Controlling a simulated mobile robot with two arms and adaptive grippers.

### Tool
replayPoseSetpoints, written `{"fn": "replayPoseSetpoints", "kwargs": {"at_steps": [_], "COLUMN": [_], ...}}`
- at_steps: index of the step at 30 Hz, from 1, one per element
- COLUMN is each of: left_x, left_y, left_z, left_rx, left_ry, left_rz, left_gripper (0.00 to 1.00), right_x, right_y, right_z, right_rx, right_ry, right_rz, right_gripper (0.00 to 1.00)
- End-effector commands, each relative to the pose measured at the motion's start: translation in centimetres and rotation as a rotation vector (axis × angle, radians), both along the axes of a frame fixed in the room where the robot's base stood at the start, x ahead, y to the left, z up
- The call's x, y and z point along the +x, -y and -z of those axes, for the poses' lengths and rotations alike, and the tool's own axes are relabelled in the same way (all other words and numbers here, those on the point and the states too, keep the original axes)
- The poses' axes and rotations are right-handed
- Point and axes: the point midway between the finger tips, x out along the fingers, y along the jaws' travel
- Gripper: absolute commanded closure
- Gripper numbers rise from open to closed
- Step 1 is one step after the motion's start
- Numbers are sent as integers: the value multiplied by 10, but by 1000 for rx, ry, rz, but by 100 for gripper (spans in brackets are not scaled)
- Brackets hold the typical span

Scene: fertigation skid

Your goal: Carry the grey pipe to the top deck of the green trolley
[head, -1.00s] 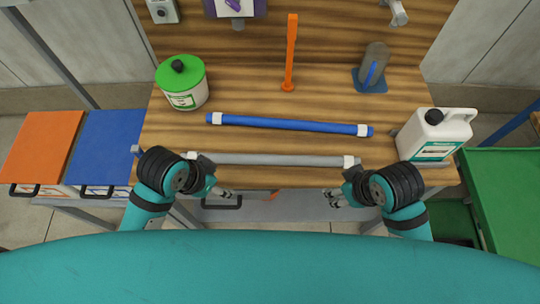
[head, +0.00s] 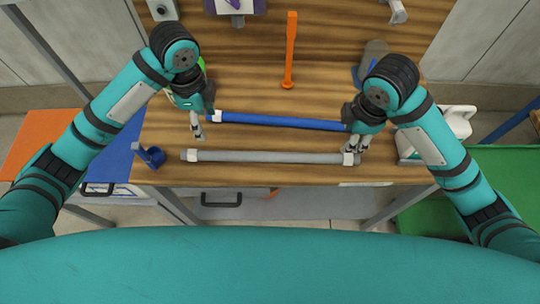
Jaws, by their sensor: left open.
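The grey pipe (head: 270,157) lies along the front of the wooden bench, with white bands at both ends. The green trolley (head: 515,185) stands at the right, partly covered by my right arm. My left gripper (head: 198,133) is open and empty above the bench, just behind the pipe's left end. My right gripper (head: 355,148) is over the pipe's right end, fingers pointing down. Its fingertips overlap the white band, and I cannot tell whether they touch it or how far apart they are.
A blue pipe (head: 280,122) lies just behind the grey one. An orange upright post (head: 290,50) stands behind it. A white jug (head: 458,122) and a grey bottle (head: 377,50) are partly hidden by my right arm. A blue bracket (head: 152,157) sits at the bench's front left corner.

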Motion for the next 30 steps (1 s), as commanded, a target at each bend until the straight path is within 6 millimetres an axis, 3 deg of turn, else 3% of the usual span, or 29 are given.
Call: {"fn": "replayPoseSetpoints", "kwargs": {"at_steps": [5,11,30], "left_x": [0,0,0], "left_y": [0,1,1], "left_z": [2,19,141], "left_rx": [-1,-1,-1], "left_ry": [1,-2,0], "left_rz": [-2,-3,-4], "left_gripper": [43,43,43], "right_x": [0,3,21], "right_y": [-1,-3,-1], "right_z": [1,18,139], "right_rx": [3,11,3], "right_ry": [1,0,-2], "right_rz": [2,2,5], "right_gripper": [58,58,58]}}
